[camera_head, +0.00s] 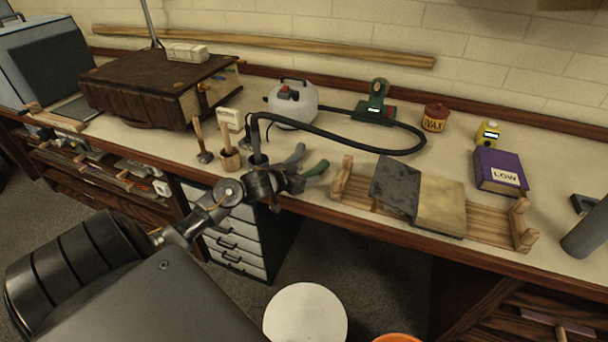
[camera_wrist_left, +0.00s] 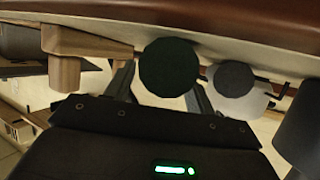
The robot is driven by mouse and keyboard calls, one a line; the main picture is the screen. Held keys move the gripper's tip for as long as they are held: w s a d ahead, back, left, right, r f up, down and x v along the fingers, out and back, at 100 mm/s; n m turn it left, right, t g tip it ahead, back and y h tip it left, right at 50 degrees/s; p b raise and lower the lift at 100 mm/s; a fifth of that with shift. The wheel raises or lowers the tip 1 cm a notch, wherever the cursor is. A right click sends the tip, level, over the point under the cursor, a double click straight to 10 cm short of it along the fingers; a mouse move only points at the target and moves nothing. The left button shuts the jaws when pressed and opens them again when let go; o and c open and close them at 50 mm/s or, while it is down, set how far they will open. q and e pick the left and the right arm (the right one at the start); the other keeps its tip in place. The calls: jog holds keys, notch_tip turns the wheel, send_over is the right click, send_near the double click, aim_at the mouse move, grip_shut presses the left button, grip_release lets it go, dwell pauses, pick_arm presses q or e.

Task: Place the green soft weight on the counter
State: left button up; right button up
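The green soft weight (camera_head: 317,169) lies at the counter's front edge, beside a similar grey weight (camera_head: 295,155). In the left wrist view the green weight's dark round end (camera_wrist_left: 168,67) faces the camera, with the grey one's end (camera_wrist_left: 233,79) to its right. My left gripper (camera_head: 292,182) is at the front edge of the counter (camera_head: 345,140), right at the green weight. In the wrist view its fingers (camera_wrist_left: 160,88) stand apart on either side of the green end, with a slim gap at the left finger. The weight's underside is hidden. My right gripper is out of view.
A wooden cradle (camera_head: 480,227) with an open book (camera_head: 440,205) stands just right of the weights. A purple book (camera_head: 500,170) lies beyond it.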

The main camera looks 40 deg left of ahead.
pick_arm(q)
jog(key=shift+r, duration=0.2)
jog(key=p+v, duration=0.1)
jog(key=v, duration=1.1)
jog(key=shift+f, duration=0.15)
